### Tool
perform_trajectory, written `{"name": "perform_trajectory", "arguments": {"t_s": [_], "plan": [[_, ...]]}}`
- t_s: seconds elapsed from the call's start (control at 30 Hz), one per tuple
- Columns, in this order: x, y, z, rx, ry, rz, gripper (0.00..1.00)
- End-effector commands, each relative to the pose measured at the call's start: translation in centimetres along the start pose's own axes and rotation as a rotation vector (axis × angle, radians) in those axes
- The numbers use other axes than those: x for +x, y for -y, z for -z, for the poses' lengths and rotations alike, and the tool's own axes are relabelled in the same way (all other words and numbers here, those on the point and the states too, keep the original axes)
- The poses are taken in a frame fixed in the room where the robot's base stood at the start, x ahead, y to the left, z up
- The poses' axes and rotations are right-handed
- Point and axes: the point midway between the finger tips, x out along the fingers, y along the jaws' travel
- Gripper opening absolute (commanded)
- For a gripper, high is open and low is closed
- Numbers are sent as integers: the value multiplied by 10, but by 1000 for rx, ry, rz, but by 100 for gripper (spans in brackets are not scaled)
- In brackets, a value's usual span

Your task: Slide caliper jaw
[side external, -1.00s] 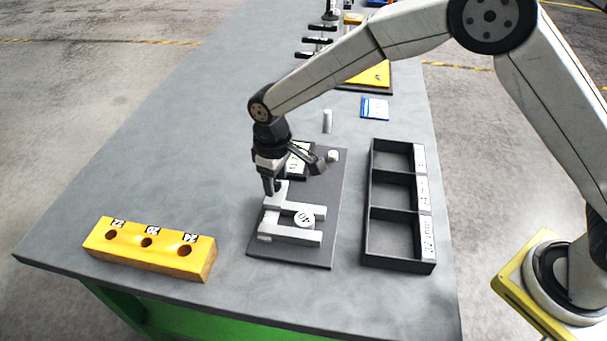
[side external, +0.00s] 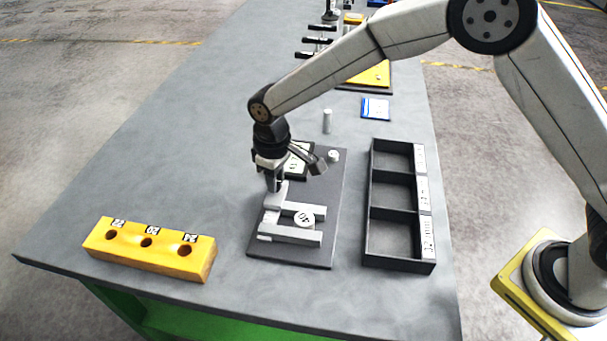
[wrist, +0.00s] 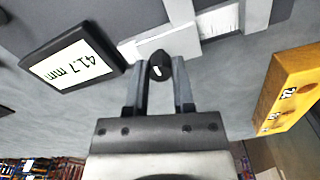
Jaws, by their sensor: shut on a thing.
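The grey caliper lies on a dark plate (side external: 328,190), with its fixed jaw (side external: 288,236) nearer the front and its sliding jaw (side external: 302,209) behind. A round white casting marked 40 (side external: 304,220) sits between the jaws; I cannot tell whether both touch it. My gripper (side external: 277,187) points down at the left end of the sliding jaw. In the wrist view my gripper (wrist: 160,78) is shut on a small black knob (wrist: 160,65) beside the pale slider block (wrist: 166,43). A printed scale (wrist: 218,20) shows there. The display (wrist: 72,60) reads 41.7 mm.
A dark tray (side external: 367,235) with three empty, labelled compartments stands to the right. A yellow block with three holes (side external: 150,260) is at the front left. A small pale cylinder (side external: 327,121) and a blue-edged card (side external: 375,109) lie behind.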

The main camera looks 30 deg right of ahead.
Motion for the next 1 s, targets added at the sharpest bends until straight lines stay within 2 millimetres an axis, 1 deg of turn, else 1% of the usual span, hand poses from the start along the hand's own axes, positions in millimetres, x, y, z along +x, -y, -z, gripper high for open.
{"name": "perform_trajectory", "arguments": {"t_s": [0.6,0.67,0.83,1.0], "plan": [[-1,0,0,0,0,0,0],[-1,-3,1,1,0,0,0],[0,-17,5,1,1,1,0],[0,-18,5,0,1,1,0]]}}
